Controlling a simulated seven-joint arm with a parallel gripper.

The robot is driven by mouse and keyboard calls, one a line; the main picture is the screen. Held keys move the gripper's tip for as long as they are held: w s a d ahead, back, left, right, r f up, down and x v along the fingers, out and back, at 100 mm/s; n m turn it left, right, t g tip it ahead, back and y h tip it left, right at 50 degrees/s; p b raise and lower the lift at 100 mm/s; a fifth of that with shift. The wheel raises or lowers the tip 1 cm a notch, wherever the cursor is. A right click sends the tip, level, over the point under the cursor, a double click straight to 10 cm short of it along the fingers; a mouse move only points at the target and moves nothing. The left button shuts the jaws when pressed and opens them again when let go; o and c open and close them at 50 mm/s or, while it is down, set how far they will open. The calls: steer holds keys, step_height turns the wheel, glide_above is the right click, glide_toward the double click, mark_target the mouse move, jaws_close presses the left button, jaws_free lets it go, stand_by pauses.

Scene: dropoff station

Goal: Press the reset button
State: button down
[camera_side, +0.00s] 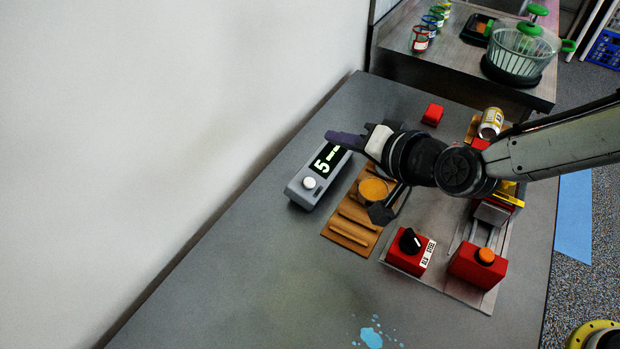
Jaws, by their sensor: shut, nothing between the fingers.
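A grey counter box (300,192) with a lit display (325,160) reading 5 has a round white button (309,183) on its near end. A red box (478,268) at the lower right carries an orange button (486,255). I cannot tell from markings which one is the reset button. My gripper (334,137) is shut and empty, with dark purple fingers pointing left. In the picture it crosses the far end of the counter box and hides part of the display. It is apart from both buttons.
A red box with a black knob (410,240) stands left of the orange button's box. A wooden rack (350,232) holding a round orange-brown piece (373,190) lies beside the counter box. A can (490,123) and red block (433,114) stand behind. The table's near left is clear.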

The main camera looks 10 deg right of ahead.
mark_target(309, 183)
steer(key=shift+s+a+f, duration=0.3)
steer(key=shift+s+a, duration=0.3)
steer(key=shift+a, duration=0.05)
steer(key=shift+f, duration=0.15)
steer(key=shift+w+a+f, duration=0.3)
steer(key=shift+w+f, duration=0.05)
steer(key=shift+f, duration=1)
steer(key=shift+w+a+f, duration=0.3)
steer(key=shift+a+f, duration=0.05)
steer(key=shift+f, duration=1)
steer(key=shift+w+a+f, duration=0.3)
steer(key=shift+w+f, duration=0.05)
steer(key=shift+f, duration=1)
steer(key=shift+f, duration=0.1)
steer(key=shift+w+a+f, duration=0.1)
steer(key=shift+f, duration=0.2)
steer(key=shift+w+a+f, duration=0.1)
steer(key=shift+f, duration=0.3)
steer(key=shift+s+d+r, duration=0.1)
steer(key=shift+r, duration=0.35)
steer(key=shift+s+d+r, duration=0.1)
steer(key=shift+r, duration=0.3)
